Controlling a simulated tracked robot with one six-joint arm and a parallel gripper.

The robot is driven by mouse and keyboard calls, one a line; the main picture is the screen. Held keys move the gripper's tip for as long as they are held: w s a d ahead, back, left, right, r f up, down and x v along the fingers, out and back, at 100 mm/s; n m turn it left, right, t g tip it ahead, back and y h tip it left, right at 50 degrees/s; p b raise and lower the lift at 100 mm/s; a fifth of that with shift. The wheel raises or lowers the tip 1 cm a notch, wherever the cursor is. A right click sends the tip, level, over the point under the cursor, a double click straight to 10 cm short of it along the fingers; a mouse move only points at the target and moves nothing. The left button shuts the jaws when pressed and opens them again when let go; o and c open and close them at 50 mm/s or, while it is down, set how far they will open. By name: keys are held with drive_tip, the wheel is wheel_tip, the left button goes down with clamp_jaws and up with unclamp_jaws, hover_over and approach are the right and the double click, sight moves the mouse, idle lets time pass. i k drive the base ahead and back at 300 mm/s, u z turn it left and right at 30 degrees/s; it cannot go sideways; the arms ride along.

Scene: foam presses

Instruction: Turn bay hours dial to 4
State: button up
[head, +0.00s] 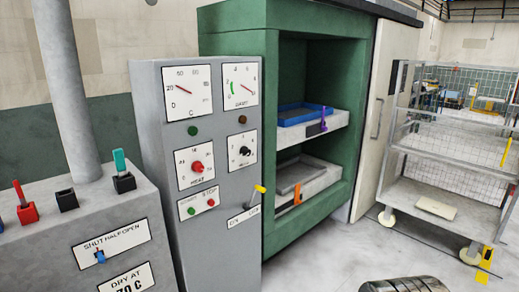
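A grey control cabinet (158,95) stands left of the green press. On its front, a small black dial (244,151) sits on a white plate below the right-hand gauge (241,86). Its numbers and label are too small to read surely, so I cannot tell which figure it points to or confirm that it is the bay hours dial. A red dial (197,167) on a plate marked HEAT is to its left. My gripper is not in view, and nothing covers the black dial.
The green press (231,47) has two open bays with trays. A yellow-tipped lever (260,189) sticks out below the dials. A grey console (28,235) with switches is at left. A wire cart (470,210) stands at right.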

sight(244, 151)
drive_tip(key=u, duration=0.05)
drive_tip(key=i, duration=0.85)
drive_tip(key=u, duration=0.7)
drive_tip(key=i, duration=0.75)
drive_tip(key=u, duration=0.5)
